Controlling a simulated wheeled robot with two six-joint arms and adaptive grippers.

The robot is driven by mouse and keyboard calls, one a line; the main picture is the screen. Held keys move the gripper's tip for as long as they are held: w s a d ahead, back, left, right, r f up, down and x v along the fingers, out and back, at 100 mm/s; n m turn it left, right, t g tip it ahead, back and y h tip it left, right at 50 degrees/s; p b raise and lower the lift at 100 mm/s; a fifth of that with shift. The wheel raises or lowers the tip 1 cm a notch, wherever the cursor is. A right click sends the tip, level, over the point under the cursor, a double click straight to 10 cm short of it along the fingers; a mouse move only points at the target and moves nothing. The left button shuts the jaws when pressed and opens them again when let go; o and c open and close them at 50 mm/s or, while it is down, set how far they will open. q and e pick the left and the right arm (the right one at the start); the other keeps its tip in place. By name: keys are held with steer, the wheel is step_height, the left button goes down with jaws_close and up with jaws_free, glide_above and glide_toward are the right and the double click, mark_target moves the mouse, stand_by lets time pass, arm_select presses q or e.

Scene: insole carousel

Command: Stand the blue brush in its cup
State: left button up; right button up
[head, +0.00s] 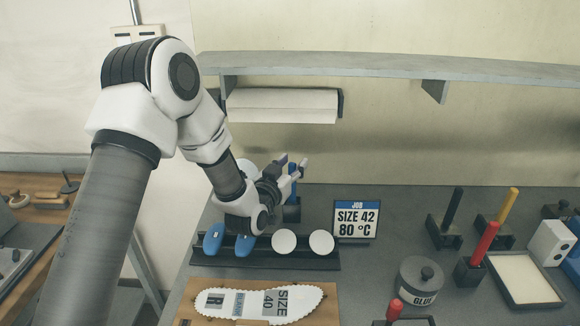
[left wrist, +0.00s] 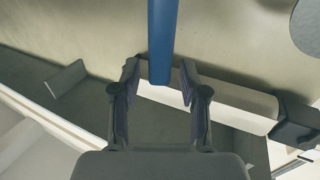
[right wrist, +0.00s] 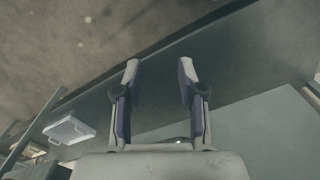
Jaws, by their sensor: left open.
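The blue brush (head: 292,183) is upright at the back of the bench, its handle rising from a dark cup (head: 291,211). My left gripper (head: 294,162) is open around the upper part of the handle. In the left wrist view the blue brush (left wrist: 162,40) lies between the two spread fingers, with a gap on both sides. The brush's lower end is hidden inside or behind the cup. My right gripper (right wrist: 160,78) is open and empty in the right wrist view and is out of the head view.
A rack (head: 310,262) with blue and white pads stands in front of the cup. A job sign (head: 356,220) is to its right. Black (head: 453,208), yellow (head: 507,205) and red (head: 485,243) brushes stand further right, near a glue pot (head: 421,281). A shelf (head: 400,66) hangs above.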

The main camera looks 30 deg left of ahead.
arm_select(q)
steer(key=shift+s+r, duration=0.1)
steer(key=shift+r, duration=0.05)
steer(key=s+b, duration=0.2)
steer(key=s, duration=0.9)
steer(key=shift+s+d, duration=0.3)
steer(key=shift+s, duration=0.1)
